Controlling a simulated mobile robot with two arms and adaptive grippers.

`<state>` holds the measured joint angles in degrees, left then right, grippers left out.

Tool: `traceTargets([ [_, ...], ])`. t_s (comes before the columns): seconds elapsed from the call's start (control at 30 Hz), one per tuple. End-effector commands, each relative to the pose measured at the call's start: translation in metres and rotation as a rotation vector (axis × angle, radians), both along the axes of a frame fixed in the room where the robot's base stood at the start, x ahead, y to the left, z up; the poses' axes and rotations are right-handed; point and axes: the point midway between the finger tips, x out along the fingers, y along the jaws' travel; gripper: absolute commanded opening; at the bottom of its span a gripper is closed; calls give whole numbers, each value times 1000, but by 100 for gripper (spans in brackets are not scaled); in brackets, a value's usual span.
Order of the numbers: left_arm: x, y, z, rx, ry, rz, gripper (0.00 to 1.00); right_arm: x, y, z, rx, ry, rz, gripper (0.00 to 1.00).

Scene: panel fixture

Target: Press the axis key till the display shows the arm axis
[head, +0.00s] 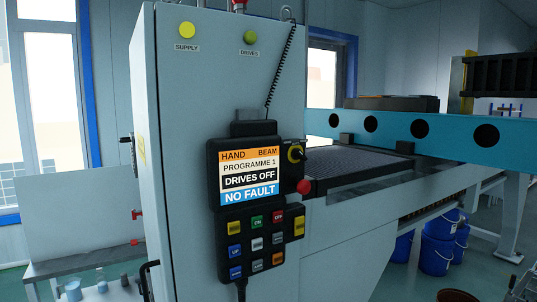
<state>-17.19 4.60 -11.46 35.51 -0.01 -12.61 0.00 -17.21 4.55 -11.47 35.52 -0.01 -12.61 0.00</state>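A dark hand pendant (252,205) hangs upright on the front of a grey cabinet (200,110). Its display (251,175) reads HAND and BEAM on the orange top line, then PROGRAMME 1, DRIVES OFF and NO FAULT. Below it are coloured keys: a green key (257,222), a red key (278,217), a blue key marked UP (235,252), a lower blue key (236,272), an orange key (278,259) and several grey ones. Most key labels are too small to read, so I cannot tell which is the axis key. Neither gripper is in view.
A blue beam (450,137) and machine bed (350,165) stand right, blue buckets (437,254) below. A low bench (85,262) stands left.

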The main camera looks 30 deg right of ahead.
Motion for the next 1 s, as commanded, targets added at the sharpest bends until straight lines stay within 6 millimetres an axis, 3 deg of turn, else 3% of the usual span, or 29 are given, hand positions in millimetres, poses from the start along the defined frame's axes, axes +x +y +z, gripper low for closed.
traceTargets([
  [0.27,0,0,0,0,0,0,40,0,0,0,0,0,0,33],
  [0.53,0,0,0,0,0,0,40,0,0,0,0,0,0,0],
  [1.0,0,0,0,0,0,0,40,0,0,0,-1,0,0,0],
])
